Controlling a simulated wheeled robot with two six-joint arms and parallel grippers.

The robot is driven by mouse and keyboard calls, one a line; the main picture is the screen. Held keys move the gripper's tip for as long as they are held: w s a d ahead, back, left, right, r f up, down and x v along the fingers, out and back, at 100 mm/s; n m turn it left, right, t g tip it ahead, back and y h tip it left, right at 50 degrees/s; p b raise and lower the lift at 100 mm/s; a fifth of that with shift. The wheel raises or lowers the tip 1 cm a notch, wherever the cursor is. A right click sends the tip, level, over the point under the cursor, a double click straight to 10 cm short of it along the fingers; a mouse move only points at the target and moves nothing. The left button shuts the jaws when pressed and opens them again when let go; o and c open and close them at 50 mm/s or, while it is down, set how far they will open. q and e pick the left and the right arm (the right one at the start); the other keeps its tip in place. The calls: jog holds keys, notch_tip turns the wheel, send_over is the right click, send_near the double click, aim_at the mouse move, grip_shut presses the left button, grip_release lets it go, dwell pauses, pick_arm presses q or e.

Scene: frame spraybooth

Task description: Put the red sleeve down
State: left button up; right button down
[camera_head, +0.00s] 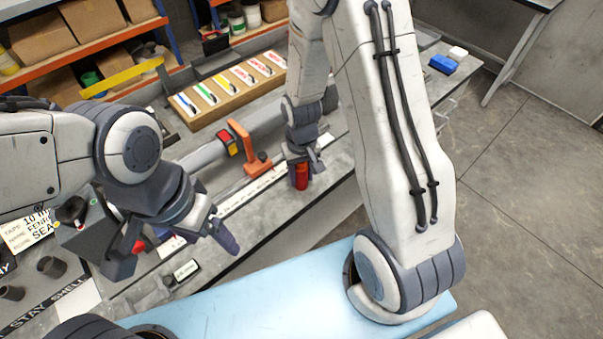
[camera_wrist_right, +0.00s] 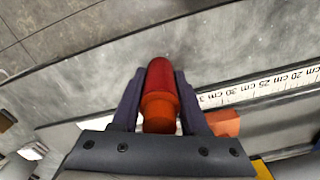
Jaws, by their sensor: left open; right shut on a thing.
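The red sleeve (camera_head: 301,176) is between the fingers of my right gripper (camera_head: 303,168), low over the grey bench near its front edge. In the right wrist view the red sleeve (camera_wrist_right: 160,85) sits between both fingers of the gripper (camera_wrist_right: 160,105), which is shut on it. Its far end is dark red and its near end more orange. I cannot tell whether it touches the bench. My left gripper (camera_head: 185,240) is open over the left part of the bench, with nothing visible between its fingers.
A ruler strip (camera_wrist_right: 265,88) runs along the bench next to the sleeve. An orange stand (camera_head: 243,150) is left of my right gripper. A wooden rack (camera_head: 230,90) with several coloured cards lies behind. A blue block (camera_head: 443,64) is at the far right end.

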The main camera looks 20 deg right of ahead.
jog(key=shift+c, duration=2.1)
grip_release()
jog(key=shift+r, duration=0.65)
jog(key=r, duration=1.1)
jog(key=shift+s+a+b, duration=0.1)
jog(key=shift+a+b, duration=0.1)
jog(key=shift+b, duration=0.1)
jog(key=s+a+r+n, duration=0.3)
jog(key=s+a, duration=0.3)
jog(key=s, duration=0.3)
jog(key=s+a+r+n+y, duration=0.1)
jog(key=s+a+r+n, duration=0.2)
jog(key=s+a, duration=0.3)
jog(key=s+n, duration=0.1)
jog(key=s, duration=0.2)
jog(key=shift+n, duration=0.4)
jog(key=shift+r, duration=0.1)
